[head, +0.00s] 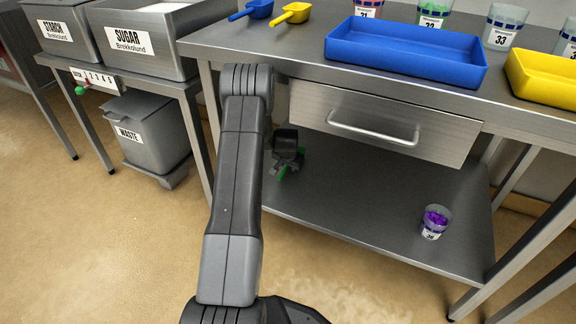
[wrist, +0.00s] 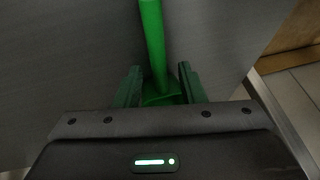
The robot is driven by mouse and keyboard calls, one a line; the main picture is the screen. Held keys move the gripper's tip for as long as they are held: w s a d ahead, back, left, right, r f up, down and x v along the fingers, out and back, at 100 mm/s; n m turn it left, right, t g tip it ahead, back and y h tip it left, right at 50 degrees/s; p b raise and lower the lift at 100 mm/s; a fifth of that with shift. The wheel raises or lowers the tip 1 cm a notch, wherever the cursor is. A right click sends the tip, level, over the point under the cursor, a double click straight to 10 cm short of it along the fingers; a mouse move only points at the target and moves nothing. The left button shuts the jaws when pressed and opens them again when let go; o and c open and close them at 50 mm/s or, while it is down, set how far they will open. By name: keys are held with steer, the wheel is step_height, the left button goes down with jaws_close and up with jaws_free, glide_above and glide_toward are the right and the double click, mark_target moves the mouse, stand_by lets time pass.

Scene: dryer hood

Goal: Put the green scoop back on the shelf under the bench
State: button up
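The green scoop (wrist: 153,40) shows in the wrist view as a bright green bar running away from my gripper, with a wider green part between the fingers. My gripper (wrist: 160,80) has its two dark green fingers apart on either side of it, with a dark gap beside the bar. In the head view, my gripper (head: 287,166) is under the bench, low over the lower shelf (head: 365,205) near its left end. Small bits of green show there, but the scoop's outline is unclear. I cannot tell whether the scoop rests fully on the shelf.
A cup with purple contents (head: 435,222) stands on the shelf's right part. The drawer (head: 380,122) hangs above the shelf. Blue (head: 405,52) and yellow trays (head: 545,78) sit on the bench top. A waste bin (head: 150,133) stands left. The shelf's middle is clear.

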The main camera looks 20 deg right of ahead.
steer(key=shift+r, duration=0.35)
steer(key=p+v, duration=0.4)
steer(key=v, duration=0.7)
steer(key=shift+s+r, duration=0.25)
steer(key=shift+a, duration=0.15)
